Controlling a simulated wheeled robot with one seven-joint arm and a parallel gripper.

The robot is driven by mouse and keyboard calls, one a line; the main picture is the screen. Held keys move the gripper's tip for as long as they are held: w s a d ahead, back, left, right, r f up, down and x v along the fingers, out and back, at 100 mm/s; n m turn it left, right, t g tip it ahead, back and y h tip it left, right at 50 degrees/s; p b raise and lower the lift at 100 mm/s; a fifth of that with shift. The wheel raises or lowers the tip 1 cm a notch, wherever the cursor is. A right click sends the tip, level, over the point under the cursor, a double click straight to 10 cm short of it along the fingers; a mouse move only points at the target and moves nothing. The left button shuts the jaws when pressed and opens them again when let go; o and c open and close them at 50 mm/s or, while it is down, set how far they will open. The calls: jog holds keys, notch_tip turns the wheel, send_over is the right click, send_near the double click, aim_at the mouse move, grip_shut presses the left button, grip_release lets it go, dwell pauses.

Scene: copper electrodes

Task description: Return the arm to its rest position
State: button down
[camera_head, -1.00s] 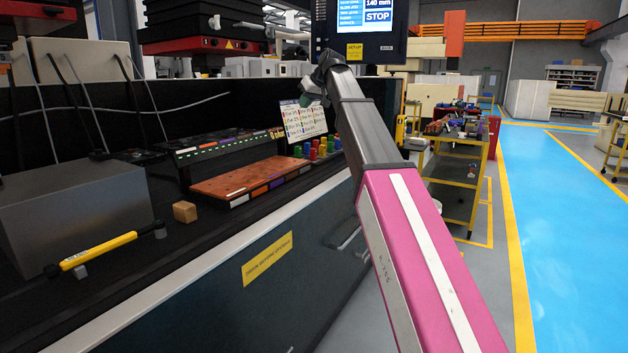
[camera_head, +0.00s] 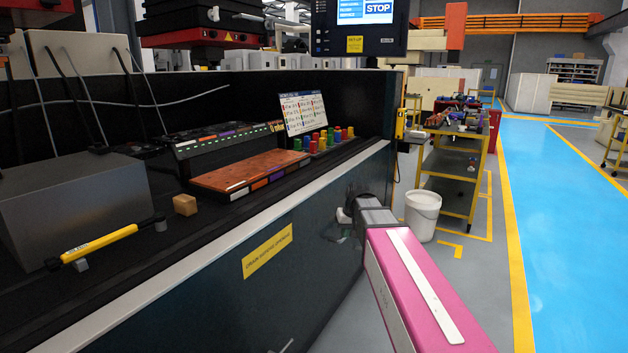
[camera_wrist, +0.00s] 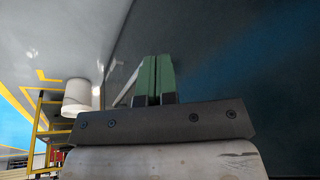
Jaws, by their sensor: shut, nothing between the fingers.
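My pink and grey arm (camera_head: 415,290) reaches forward from the bottom of the head view, low in front of the dark cabinet.
The bench holds a copper-coloured plate (camera_head: 249,171), coloured pegs (camera_head: 325,139), a wooden block (camera_head: 185,205) and a yellow-black tool (camera_head: 100,243). A white bucket (camera_head: 422,216) stands beside a yellow cart (camera_head: 452,170). The blue floor lane (camera_head: 560,200) at right is clear.

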jog(key=s+d+f+m+g+h, duration=0.1)
jog(key=s+d+f, duration=0.2)
jog(key=s+f, duration=0.5)
jog(key=s+d+f+m+g+h, duration=0.1)
jog(key=s+d+f, duration=0.3)
jog(key=s+f, duration=0.5)
jog(key=s, duration=0.3)
jog(key=shift+d+f, duration=0.15)
jog(key=shift+d, duration=0.1)
dwell(0.4)
